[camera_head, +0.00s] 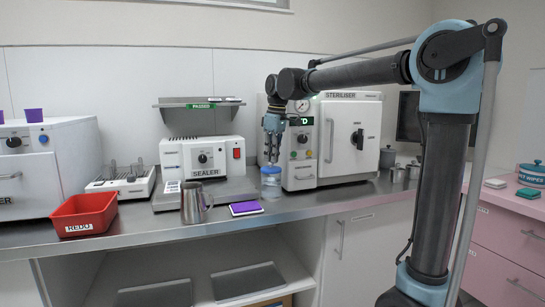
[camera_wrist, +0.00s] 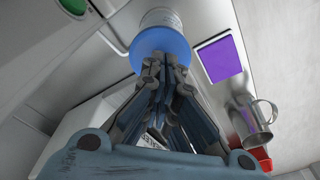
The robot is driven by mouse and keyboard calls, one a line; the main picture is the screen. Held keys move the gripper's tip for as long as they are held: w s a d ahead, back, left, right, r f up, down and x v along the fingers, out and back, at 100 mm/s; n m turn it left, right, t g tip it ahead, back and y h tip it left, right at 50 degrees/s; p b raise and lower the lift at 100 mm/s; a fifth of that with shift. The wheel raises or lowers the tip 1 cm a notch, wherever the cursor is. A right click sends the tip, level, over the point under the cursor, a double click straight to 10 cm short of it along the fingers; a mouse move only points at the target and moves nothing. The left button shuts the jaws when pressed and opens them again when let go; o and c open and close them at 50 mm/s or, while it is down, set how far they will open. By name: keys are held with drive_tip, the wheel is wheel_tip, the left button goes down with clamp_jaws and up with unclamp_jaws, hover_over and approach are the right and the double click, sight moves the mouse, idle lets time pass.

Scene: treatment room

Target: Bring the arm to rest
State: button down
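My gripper (camera_head: 272,160) hangs fingers-down from my arm, just above a clear jar with a blue lid (camera_head: 271,169). In the wrist view my gripper's fingertips (camera_wrist: 166,68) are drawn close together with nothing visible between them. They overlap the blue lid (camera_wrist: 150,45) in that view; whether they touch it I cannot tell. The jar stands upright on the steel counter (camera_head: 225,220), in front of the steriliser.
The steriliser (camera_head: 350,140) stands close to the right of my gripper, the sealer (camera_head: 203,157) to the left. A purple-faced pad (camera_head: 246,208), a metal jug (camera_head: 193,203) and a red REDO bin (camera_head: 84,214) are on the counter. A shelf (camera_head: 200,103) is above the sealer.

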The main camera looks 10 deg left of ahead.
drive_tip(key=shift+r, duration=0.1)
drive_tip(key=shift+r, duration=3.4)
drive_tip(key=s+d+f+m, duration=0.2)
drive_tip(key=d+f, duration=0.2)
drive_tip(key=d, duration=0.4)
drive_tip(key=s+d+f+m+t, duration=0.1)
drive_tip(key=s+d+f+m, duration=0.2)
drive_tip(key=d, duration=0.6)
drive_tip(key=s+d+f+m, duration=0.1)
drive_tip(key=d+f+m, duration=0.1)
drive_tip(key=d+f, duration=0.45)
drive_tip(key=s+d+f+m, duration=0.4)
drive_tip(key=s+d+f, duration=0.4)
drive_tip(key=f, duration=0.3)
drive_tip(key=s+d+f+m+t+h, duration=0.1)
drive_tip(key=s+d+f+m, duration=0.3)
drive_tip(key=s+d+f, duration=0.5)
wheel_tip(320, 180, down, 2)
drive_tip(key=shift+d, duration=0.1)
